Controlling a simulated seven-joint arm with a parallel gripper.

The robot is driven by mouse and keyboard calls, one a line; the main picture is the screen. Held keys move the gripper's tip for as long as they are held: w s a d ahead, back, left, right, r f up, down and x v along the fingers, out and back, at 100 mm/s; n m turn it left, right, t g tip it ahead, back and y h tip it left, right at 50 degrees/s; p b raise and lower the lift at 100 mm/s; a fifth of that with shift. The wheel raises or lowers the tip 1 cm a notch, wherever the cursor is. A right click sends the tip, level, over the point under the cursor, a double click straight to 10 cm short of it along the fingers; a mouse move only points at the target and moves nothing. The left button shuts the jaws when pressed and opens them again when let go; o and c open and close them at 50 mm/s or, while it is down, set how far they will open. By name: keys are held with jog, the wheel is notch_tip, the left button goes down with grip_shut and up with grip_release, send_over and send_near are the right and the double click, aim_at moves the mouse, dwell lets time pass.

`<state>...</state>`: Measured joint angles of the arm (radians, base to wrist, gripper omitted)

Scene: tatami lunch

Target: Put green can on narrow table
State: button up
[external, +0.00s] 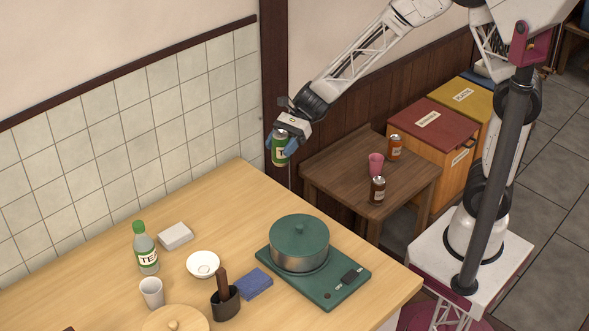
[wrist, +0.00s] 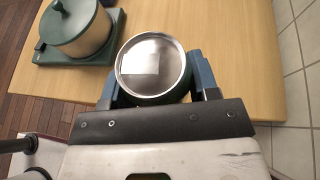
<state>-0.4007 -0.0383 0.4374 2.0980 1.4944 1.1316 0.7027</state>
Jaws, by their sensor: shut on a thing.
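The green can (external: 279,151) is held upright in my gripper (external: 283,146), in the air above the far right corner of the light wooden counter. In the wrist view, the can's silver top (wrist: 152,66) sits between the two blue fingers of my gripper (wrist: 155,88), which are shut on its sides. The narrow table (external: 335,177) is the small dark wooden one to the right of the counter, against the wall. My gripper is to the left of this table in the external view.
A green pot (external: 299,243) on a hot plate (external: 340,284) stands on the counter (external: 225,190). Lidded bins (external: 432,143) stand beyond.

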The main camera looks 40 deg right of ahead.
jog(key=w+d+m+t+h, duration=0.1)
jog(key=w+d+m+t, duration=0.25)
jog(key=d, duration=0.85)
jog(key=w+d+m+t+h, duration=0.1)
jog(key=w+d+m+t, duration=0.3)
jog(key=d, duration=0.7)
jog(key=w+d+m+t+h, duration=0.1)
jog(key=w+d+m+t, duration=0.3)
jog(key=d, duration=0.8)
notch_tip(320, 180, down, 21)
jog(key=w+n+g, duration=0.1)
jog(key=n, duration=0.1)
jog(key=shift+d, duration=0.25)
jog(key=shift+y, duration=0.3)
jog(key=shift+w+f, duration=0.1)
jog(key=shift+f, duration=2.75)
send_over(330, 174)
jog(key=shift+f, duration=2.1)
jog(key=shift+f, duration=0.15)
